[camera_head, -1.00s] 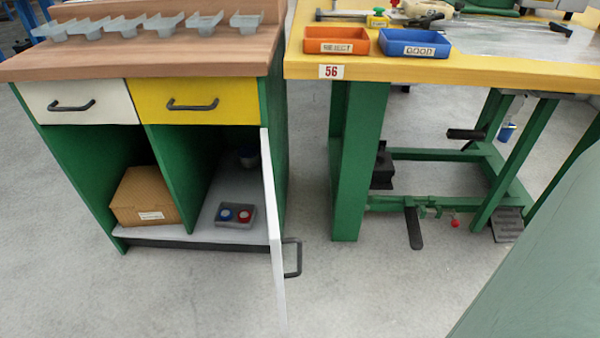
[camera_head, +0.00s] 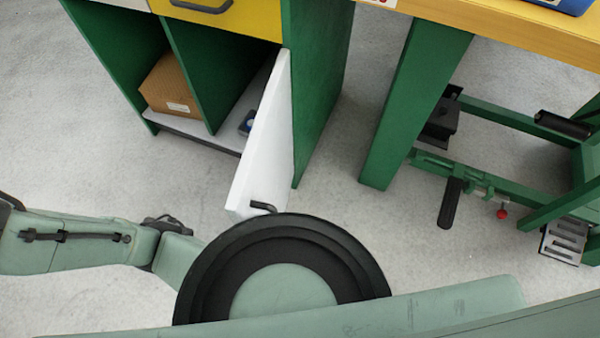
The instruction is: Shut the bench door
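The bench door (camera_head: 265,140) is a white panel hinged at the right side of the green bench cabinet. It stands open, swung out towards me, with its inner face partly turned to view. Its dark handle (camera_head: 263,207) shows at the lower front edge, partly hidden behind a round dark-rimmed joint of my arm. My arm reaches across the lower part of the picture to the left. My gripper is not in view, and I cannot tell whether any part of my arm touches the door.
The cabinet (camera_head: 320,75) holds a cardboard box (camera_head: 171,88) in its left compartment and a small tray (camera_head: 247,122) on the right, mostly hidden by the door. A green-legged workbench (camera_head: 415,95) with a pedal stands to the right. Bare floor lies left and between the benches.

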